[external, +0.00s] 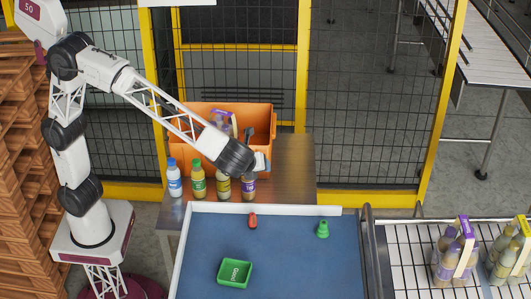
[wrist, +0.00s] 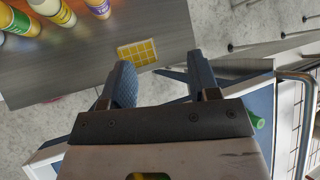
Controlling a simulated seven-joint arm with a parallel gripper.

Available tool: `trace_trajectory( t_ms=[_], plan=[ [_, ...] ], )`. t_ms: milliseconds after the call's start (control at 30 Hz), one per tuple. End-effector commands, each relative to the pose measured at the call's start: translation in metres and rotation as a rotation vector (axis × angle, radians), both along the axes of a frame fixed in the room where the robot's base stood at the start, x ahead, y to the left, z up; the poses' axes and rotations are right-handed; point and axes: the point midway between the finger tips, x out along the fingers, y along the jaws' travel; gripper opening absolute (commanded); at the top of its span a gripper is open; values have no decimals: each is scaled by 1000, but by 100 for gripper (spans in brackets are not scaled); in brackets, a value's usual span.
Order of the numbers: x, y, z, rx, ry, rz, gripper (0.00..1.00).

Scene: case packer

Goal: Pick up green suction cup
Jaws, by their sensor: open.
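The green suction cup (external: 322,229) stands on the blue work surface (external: 300,262), near its back right corner. In the wrist view a green piece (wrist: 257,121), likely the same cup, shows at the right edge of the gripper body, mostly hidden. My gripper (external: 264,163) is above the back table, up and to the left of the cup in the external view and well apart from it. In the wrist view my gripper (wrist: 162,82) has its two fingers spread with nothing between them.
A red suction cup (external: 252,221) and a green tray (external: 248,268) marked "Good" are on the blue surface. Several bottles (external: 198,180) and an orange crate (external: 263,125) stand on the back table. A rail (external: 370,240) and a conveyor with bottle packs (external: 455,255) are right.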

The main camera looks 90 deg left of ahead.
Motion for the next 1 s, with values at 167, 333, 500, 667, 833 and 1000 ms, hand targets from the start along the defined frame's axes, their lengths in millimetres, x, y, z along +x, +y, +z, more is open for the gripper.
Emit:
trace_trajectory(
  t_ms=[167,333,500,667,833,1000],
  plan=[
    [44,-38,-9,114,35,-115,56],
    [82,-76,-18,227,66,-218,56],
    [116,-117,-29,342,96,-315,56],
    [144,-155,-41,447,120,-398,56],
    [164,-187,-52,533,139,-459,56],
    [174,-205,-57,581,148,-492,56]
  ],
)
